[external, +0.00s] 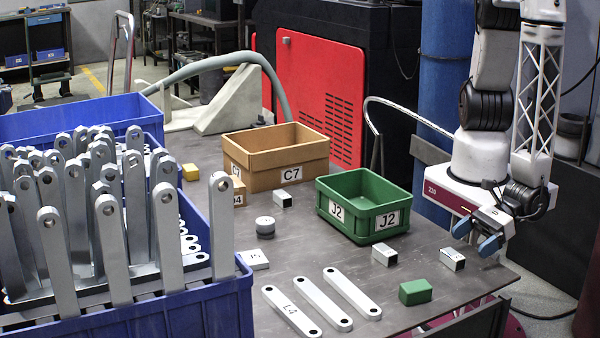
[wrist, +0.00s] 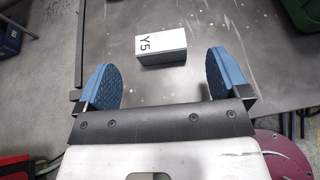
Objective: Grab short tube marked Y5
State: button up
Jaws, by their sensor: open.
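The short tube marked Y5 (wrist: 165,47) shows in the wrist view as a small pale block with black lettering on its left side. It lies on the table just beyond my fingertips, roughly centred between them, and nothing touches it. In the external view a short square tube (external: 452,260) lies near the table's right edge, below and left of my gripper; its lettering is too small to read there. My gripper (external: 476,238) is open and empty above the table edge, its two blue fingers wide apart. It also shows in the wrist view (wrist: 163,78).
Other short tubes (external: 384,256) (external: 283,198) lie nearby. A green bin J2 (external: 335,222) and a brown bin C7 (external: 292,175) stand behind. A green block (external: 415,291) and several flat bars (external: 322,303) lie in front. A blue crate of brackets (external: 215,310) fills the left.

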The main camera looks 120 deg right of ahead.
aim_at(454, 253)
jog(key=shift+x, duration=2.6)
jog(key=shift+c, duration=0.4)
jog(key=c, duration=0.9)
jog(key=shift+r, duration=0.2)
jog(key=shift+c, duration=0.2)
jog(key=shift+r, duration=1.25)
jog(key=s+d+r, duration=0.2)
jog(key=s+d, duration=0.7)
jog(key=s, duration=0.3)
jog(key=shift+s+d, duration=0.35)
jog(key=shift+r, duration=0.1)
